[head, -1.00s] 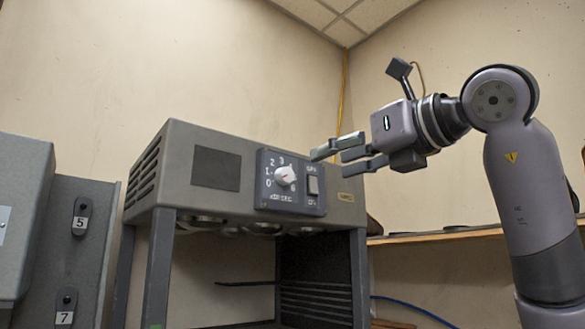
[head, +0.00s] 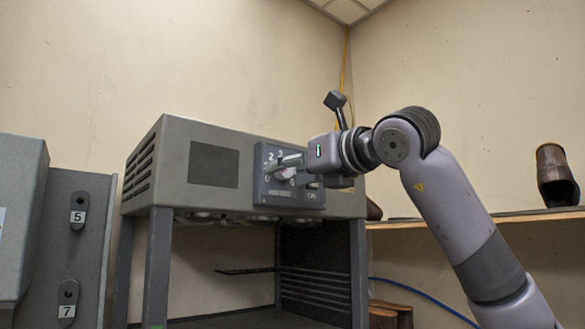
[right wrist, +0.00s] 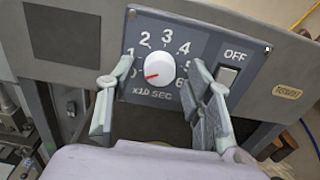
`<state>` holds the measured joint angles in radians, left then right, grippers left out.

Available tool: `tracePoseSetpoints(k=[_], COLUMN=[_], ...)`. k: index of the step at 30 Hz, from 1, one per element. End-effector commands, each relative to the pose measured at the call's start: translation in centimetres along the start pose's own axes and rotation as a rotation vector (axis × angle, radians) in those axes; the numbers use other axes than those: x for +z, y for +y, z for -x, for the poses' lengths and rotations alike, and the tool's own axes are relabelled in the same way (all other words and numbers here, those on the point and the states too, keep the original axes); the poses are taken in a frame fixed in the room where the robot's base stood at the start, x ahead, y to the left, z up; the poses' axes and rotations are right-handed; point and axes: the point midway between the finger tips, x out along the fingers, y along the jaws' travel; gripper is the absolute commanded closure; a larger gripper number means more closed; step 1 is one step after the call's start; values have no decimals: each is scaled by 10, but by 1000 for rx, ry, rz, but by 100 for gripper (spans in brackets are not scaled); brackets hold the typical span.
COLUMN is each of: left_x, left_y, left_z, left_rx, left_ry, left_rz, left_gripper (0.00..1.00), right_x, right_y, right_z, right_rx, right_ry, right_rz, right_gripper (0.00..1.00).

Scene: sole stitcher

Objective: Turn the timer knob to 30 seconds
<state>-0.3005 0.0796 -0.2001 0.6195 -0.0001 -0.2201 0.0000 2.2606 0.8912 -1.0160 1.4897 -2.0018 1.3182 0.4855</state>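The timer knob (right wrist: 159,69) is round and white with a red pointer line, on a dark dial panel (head: 263,201) on the front of the grey machine. In the right wrist view the dial reads 0 to 6, marked x10 SEC. The red pointer aims left and slightly down, at the low end of the scale. My right gripper (right wrist: 153,76) is open, one finger left of the knob and one right, with gaps on both sides. In the head view its fingers partly cover the knob (head: 284,174). My left gripper is not in view.
An OFF switch (right wrist: 227,75) sits right of the dial, close to the right finger. A grey cabinet with tags 5 and 7 (head: 78,217) stands left. A wooden shelf (head: 455,223) with a brown boot-like item (head: 556,176) is at right.

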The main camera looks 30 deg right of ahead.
Motion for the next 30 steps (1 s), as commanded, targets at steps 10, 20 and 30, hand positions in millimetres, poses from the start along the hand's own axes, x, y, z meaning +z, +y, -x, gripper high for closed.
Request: tracePoseSetpoints(k=[10, 20, 30], left_x=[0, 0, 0], left_y=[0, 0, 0], left_z=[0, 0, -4], left_rx=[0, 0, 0], left_ry=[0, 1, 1], left_rz=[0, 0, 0], left_gripper=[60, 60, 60], right_x=[0, 0, -1], right_y=[0, 0, 0], right_z=[0, 0, 0], right_rx=[0, 0, -1], right_ry=[0, 0, 1], right_rz=[0, 0, -37], right_gripper=[76, 98, 100])
